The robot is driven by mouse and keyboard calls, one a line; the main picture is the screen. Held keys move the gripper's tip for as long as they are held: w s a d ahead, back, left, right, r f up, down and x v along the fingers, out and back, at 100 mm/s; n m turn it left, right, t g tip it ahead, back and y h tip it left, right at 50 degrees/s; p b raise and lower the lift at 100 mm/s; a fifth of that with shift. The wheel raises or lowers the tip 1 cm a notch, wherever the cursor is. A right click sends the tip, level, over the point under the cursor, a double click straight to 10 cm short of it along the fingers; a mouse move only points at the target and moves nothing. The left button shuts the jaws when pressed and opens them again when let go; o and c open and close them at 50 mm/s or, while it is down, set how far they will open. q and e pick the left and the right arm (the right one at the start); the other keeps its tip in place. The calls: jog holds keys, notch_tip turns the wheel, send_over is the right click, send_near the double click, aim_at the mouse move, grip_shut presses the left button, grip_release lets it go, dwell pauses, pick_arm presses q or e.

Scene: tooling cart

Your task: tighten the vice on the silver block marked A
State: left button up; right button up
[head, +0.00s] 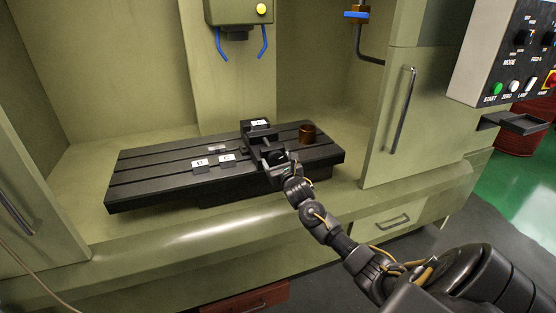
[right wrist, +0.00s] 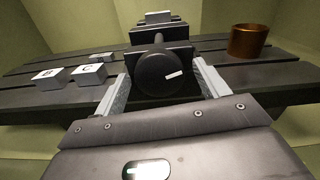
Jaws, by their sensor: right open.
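The black vice (head: 262,141) stands on the slotted black table. A block with a white label that seems to read A (head: 259,123) sits at the vice's far end; in the right wrist view its pale top (right wrist: 158,17) shows behind the jaw. Whether the jaws touch it is hidden. The vice's round black knob (right wrist: 166,73) with a white mark faces me. My right gripper (head: 272,159) is open at the vice's near end; in the right wrist view its fingers (right wrist: 162,88) stand either side of the knob, with no clear contact. My left gripper is out of view.
Blocks marked B (head: 200,164) and C (head: 228,158) and a small silver piece (head: 217,149) lie left of the vice on the slotted table (head: 140,179). A copper-coloured cup (head: 307,133) stands to the right. The spindle head (head: 238,12) with blue hoses hangs above.

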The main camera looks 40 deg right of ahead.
jog(key=shift+w, duration=0.1)
jog(key=c, duration=0.8)
jog(key=shift+d, duration=0.25)
jog(key=shift+c, duration=0.8)
jog(key=shift+a, duration=0.25)
jog(key=shift+m, duration=0.3)
